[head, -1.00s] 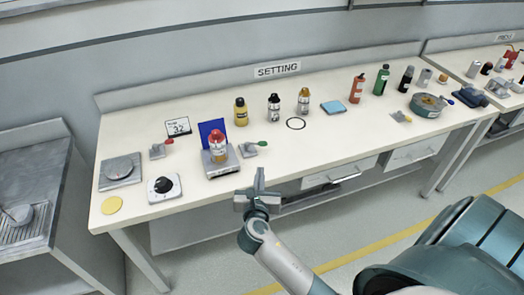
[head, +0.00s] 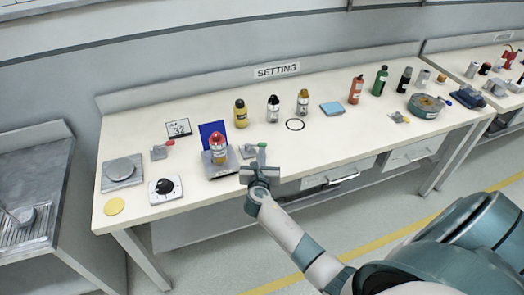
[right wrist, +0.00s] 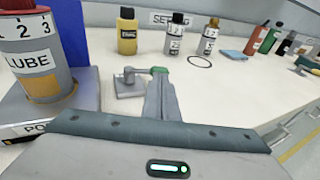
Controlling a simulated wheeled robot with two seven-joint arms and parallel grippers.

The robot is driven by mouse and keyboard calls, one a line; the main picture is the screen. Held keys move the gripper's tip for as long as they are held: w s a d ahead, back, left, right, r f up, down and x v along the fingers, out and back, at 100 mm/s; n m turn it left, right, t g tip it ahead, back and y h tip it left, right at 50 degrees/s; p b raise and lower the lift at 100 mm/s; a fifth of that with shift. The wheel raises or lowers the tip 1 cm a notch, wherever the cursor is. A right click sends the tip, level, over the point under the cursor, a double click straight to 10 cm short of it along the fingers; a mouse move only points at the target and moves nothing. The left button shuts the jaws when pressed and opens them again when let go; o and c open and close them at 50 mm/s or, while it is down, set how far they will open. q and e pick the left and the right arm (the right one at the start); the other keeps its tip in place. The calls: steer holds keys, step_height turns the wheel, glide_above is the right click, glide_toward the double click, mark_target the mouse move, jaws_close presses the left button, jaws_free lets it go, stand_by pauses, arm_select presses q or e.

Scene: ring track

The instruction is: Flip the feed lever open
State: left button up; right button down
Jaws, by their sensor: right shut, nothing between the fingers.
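A small lever with a grey base (head: 246,152) and a green tip (head: 262,145) sits on the setting table beside the bottle stand. It also shows in the right wrist view, with its grey base (right wrist: 129,83) and the green tip (right wrist: 159,70) just past my fingertips. My right gripper (head: 261,157) is shut and empty, reaching over the table's front edge. Its fingertips (right wrist: 160,79) are at or very close to the green tip; I cannot tell whether they touch. They hide part of the lever's arm. No feed label is readable. My left gripper is out of view.
A LUBE bottle (right wrist: 38,62) stands on a grey stand (head: 221,169) left of my gripper. A red-tipped lever (head: 160,152) and a dial (head: 165,190) lie farther left. Several bottles stand behind, including a yellow one (head: 240,114). A black ring (head: 295,125) lies behind right.

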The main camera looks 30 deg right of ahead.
mark_target(265, 145)
steer(key=shift+x, duration=0.85)
steer(key=shift+w+d+r+n+t+y+p, duration=0.1)
steer(key=shift+d+r+n+t+y+p, duration=0.1)
steer(key=shift+d+n+t+y+p, duration=0.5)
steer(key=shift+f+p, duration=0.1)
steer(key=shift+p, duration=0.2)
steer(key=shift+w+d+f, duration=0.1)
steer(key=shift+w+d, duration=0.1)
